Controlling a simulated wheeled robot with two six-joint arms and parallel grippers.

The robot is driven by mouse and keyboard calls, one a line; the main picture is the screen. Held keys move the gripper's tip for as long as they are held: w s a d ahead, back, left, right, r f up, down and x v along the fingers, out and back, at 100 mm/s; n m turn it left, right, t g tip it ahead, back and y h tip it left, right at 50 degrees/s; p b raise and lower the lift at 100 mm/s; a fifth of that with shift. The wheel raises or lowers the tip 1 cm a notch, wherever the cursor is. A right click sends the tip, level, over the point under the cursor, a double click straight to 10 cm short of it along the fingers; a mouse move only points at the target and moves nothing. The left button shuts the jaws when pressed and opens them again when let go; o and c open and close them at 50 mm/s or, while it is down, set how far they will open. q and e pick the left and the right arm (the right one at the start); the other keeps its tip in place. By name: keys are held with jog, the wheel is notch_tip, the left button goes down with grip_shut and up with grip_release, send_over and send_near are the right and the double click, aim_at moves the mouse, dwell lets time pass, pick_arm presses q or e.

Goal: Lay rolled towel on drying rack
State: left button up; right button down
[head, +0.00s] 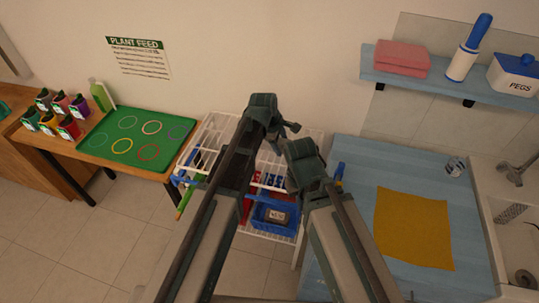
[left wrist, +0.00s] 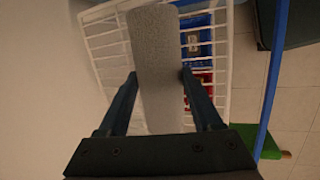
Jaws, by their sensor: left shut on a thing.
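A grey rolled towel (left wrist: 157,45) is between the two fingers of my left gripper (left wrist: 158,76) in the left wrist view. The gripper is shut on it, and the roll extends beyond the fingertips. The white wire drying rack (head: 212,132) stands against the wall in the middle of the head view. In the left wrist view, its white bars (left wrist: 104,45) show behind and on both sides of the towel. I cannot tell whether the towel touches the bars. My arms hide part of the rack and the towel in the head view.
Blue and red bins (head: 274,217) sit in the rack's lower level. Left is a table with a green mat (head: 135,140) and several spice pouches. Right is a blue table (head: 355,190) with a yellow cloth (head: 413,228). A blue shelf (head: 445,84) hangs above it.

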pick_arm(q)
notch_tip(320, 180, down, 9)
jog(key=b, duration=0.8)
jog(key=shift+f, duration=0.15)
jog(key=o, duration=1.5)
jog(key=p+v, duration=1.1)
jog(key=v, duration=0.1)
